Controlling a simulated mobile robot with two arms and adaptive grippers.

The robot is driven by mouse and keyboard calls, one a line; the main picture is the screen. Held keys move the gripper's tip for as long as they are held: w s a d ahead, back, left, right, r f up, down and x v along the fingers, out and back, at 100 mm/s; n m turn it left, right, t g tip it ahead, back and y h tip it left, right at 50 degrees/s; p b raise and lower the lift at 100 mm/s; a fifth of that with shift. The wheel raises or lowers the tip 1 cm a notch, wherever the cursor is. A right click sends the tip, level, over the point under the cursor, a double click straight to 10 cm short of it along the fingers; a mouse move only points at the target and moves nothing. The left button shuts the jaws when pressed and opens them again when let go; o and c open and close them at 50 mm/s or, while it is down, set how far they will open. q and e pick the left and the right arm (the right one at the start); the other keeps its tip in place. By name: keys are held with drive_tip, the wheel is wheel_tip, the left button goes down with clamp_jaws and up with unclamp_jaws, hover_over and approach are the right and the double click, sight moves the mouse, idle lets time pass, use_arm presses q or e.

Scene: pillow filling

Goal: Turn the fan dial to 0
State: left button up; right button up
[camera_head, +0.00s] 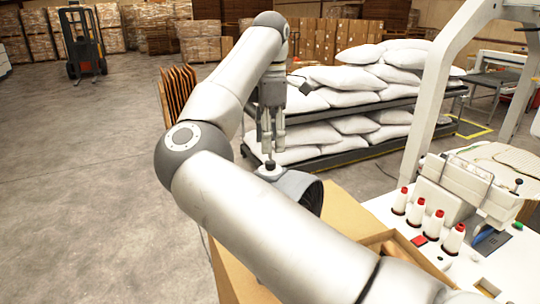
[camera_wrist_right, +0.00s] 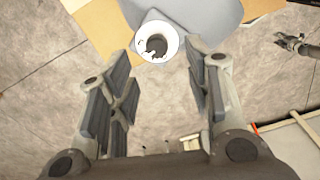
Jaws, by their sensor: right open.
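The fan (camera_head: 298,186) is a grey body, partly hidden behind my right forearm in the head view. Its small dark dial (camera_head: 270,164) sits on top. In the right wrist view the dial (camera_wrist_right: 156,44) is a dark knob on a round white plate, on the grey fan housing (camera_wrist_right: 205,16). I cannot read its number. My right gripper (camera_head: 272,148) points down just above the dial. In the right wrist view its fingers (camera_wrist_right: 160,68) are spread and empty, with the dial beyond the gap between them. A small gripper-like shape (camera_wrist_right: 293,44) at the right edge looks like my left gripper.
A cardboard box (camera_head: 342,212) stands below and right of the fan. A white table (camera_head: 470,265) with a machine and several red-topped spools (camera_head: 434,224) is at the right. Racks of white pillows (camera_head: 345,130) stand behind.

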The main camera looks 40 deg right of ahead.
sight(270, 161)
drive_tip(key=f, duration=0.3)
drive_tip(key=f+p, duration=0.1)
drive_tip(key=shift+w+d+f, duration=0.15)
drive_tip(key=shift+d, duration=0.1)
drive_tip(key=shift+a+f, duration=0.1)
drive_tip(key=shift+f, duration=0.45)
drive_tip(key=c, duration=0.9)
use_arm(q)
drive_tip(key=shift+t, duration=0.3)
drive_tip(key=w+d, duration=0.1)
drive_tip(key=w+r, duration=0.1)
drive_tip(key=w, duration=0.1)
drive_tip(key=shift+w+d+r, duration=0.15)
drive_tip(key=shift+d+r, duration=0.05)
drive_tip(key=shift+d, duration=0.2)
use_arm(e)
drive_tip(key=shift+f, duration=0.1)
clamp_jaws()
